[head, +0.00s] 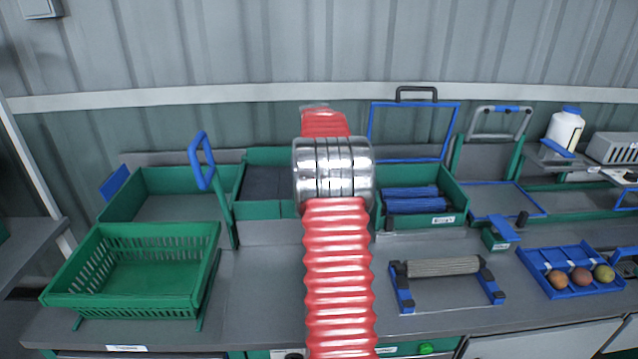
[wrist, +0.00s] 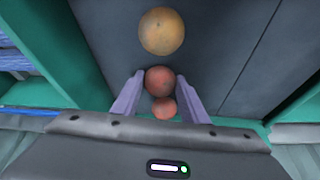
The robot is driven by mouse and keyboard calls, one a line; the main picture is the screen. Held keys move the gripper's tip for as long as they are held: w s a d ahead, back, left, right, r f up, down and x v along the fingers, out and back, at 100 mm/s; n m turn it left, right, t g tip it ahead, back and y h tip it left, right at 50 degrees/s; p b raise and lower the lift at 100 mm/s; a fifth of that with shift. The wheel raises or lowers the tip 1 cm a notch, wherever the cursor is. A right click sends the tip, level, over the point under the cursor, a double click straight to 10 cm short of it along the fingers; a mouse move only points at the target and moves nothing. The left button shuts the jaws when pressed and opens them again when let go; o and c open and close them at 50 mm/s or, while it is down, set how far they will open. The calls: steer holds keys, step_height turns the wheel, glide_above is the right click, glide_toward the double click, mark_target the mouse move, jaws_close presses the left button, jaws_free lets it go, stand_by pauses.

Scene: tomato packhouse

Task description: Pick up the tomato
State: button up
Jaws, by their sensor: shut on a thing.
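In the wrist view my gripper (wrist: 159,75) has its two pale purple fingers on either side of a round red tomato (wrist: 159,80), shut on it near the fingertips. A smaller-looking red tomato (wrist: 164,109) shows closer to the gripper body, between the fingers. A larger yellow-orange tomato (wrist: 162,31) lies beyond the fingertips on the dark grey floor (wrist: 215,45). In the head view my red ribbed arm stands in front of the middle of the bench and hides my gripper and these tomatoes.
On the bench are an empty green basket (head: 150,314) at left, a grey roller (head: 443,266) on a blue stand, and a blue tray (head: 548,288) holding 3 fruits at right. Green bins line the back.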

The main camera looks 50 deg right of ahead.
steer(key=shift+r, duration=0.1)
steer(key=shift+c, duration=0.4)
step_height(320, 180, up, 10)
steer(key=shift+f, duration=0.1)
stand_by(0.8)
